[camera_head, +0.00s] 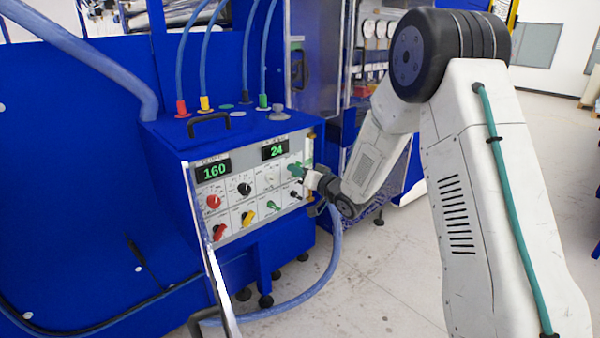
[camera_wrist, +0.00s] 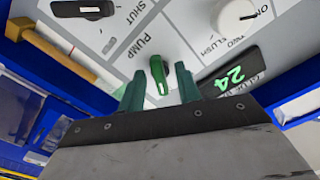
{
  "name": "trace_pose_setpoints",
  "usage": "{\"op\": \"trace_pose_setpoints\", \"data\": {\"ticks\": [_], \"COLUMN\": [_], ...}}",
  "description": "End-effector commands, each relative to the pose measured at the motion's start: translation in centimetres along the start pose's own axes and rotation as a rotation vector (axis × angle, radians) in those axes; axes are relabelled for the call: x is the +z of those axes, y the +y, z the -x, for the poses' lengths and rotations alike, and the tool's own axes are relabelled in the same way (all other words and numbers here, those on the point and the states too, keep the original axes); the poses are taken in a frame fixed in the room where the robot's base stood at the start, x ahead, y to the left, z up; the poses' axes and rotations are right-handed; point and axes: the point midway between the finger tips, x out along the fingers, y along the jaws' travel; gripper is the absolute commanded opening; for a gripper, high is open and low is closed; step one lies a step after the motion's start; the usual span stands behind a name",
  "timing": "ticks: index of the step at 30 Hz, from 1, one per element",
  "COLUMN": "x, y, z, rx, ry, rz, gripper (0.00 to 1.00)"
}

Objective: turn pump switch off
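The pump switch is a green knob (camera_wrist: 158,76) next to the word PUMP on a grey panel in the wrist view. It sits between the two teal fingertips of my gripper (camera_wrist: 160,92), which are apart, one on each side of it. A small gap shows on each side, so the fingers do not look closed on it. In the head view my gripper (camera_head: 297,171) is at the upper right of the control panel (camera_head: 232,222), and I cannot make out the pump switch there.
A white knob (camera_wrist: 237,16) and a black knob (camera_wrist: 82,8) are close to my gripper. A display reading 24 (camera_head: 275,150) and one reading 160 (camera_head: 214,170) top the panel. Red, black, yellow and green knobs fill the rest. A blue hose (camera_head: 325,270) hangs below.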

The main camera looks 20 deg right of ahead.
Motion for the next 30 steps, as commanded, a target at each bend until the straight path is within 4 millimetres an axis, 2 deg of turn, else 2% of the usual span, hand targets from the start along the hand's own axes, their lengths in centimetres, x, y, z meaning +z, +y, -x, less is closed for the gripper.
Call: {"op": "trace_pose_setpoints", "data": {"ticks": [5,6,9,10,20,30], "x": [0.01,0.01,0.01,0.01,0.01,0.01], "y": [0.02,0.02,0.02,0.02,0.02,0.03], "z": [-0.02,-0.02,-0.01,0.0,0.01,0.02], "rx": [0.001,0.0,0.0,0.0,0.0,0.0], "ry": [0.0,0.0,0.0,0.0,0.0,0.0], "rz": [0.0,0.0,0.0,0.0,0.021,0.208], "gripper": [0.34,0.31,0.03,0.0,0.0,0.0]}}
